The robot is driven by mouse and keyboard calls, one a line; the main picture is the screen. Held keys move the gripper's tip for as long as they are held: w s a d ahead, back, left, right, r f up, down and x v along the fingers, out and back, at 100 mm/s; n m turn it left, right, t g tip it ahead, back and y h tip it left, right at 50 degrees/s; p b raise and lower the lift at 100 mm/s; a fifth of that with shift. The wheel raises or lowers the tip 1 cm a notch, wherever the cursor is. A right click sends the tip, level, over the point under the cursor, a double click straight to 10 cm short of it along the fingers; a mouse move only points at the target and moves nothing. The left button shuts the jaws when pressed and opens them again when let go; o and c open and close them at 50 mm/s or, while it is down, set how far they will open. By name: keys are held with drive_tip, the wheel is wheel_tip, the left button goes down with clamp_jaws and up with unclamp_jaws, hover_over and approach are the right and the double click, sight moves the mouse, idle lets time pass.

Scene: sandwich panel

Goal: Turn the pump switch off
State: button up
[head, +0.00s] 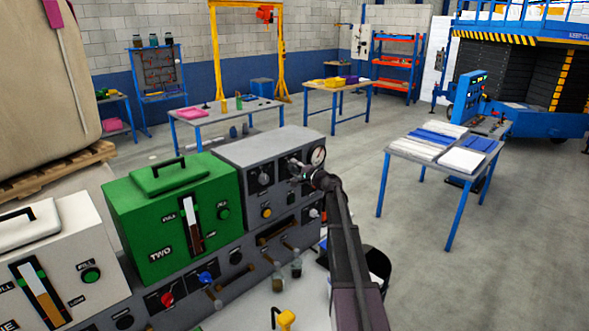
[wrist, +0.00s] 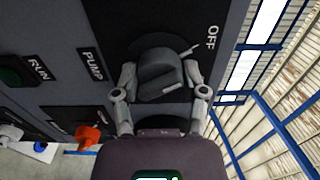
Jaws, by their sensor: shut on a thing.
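The pump switch (wrist: 158,72) is a dark round knob on the grey panel (wrist: 195,20) in the wrist view. The label PUMP is on its left and OFF is on its upper right. A thin pale line runs from the knob's edge toward the OFF side. My gripper (wrist: 160,80) is shut on the knob, with one finger on each side. In the head view my gripper (head: 308,177) is at the right end of the panel, below a round gauge (head: 318,156). There the arm and gripper hide most of the switch.
A green RUN button (wrist: 15,72) and an orange-red knob (wrist: 88,136) are left of the switch in the wrist view. A green TWO box (head: 160,225) stands on the panel's left in the head view. Tables stand beyond, with open floor between.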

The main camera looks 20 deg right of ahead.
drive_tip(key=shift+w, duration=0.1)
drive_tip(key=o, duration=1.1)
drive_tip(key=shift+o, duration=0.2)
drive_tip(key=v, duration=1.2)
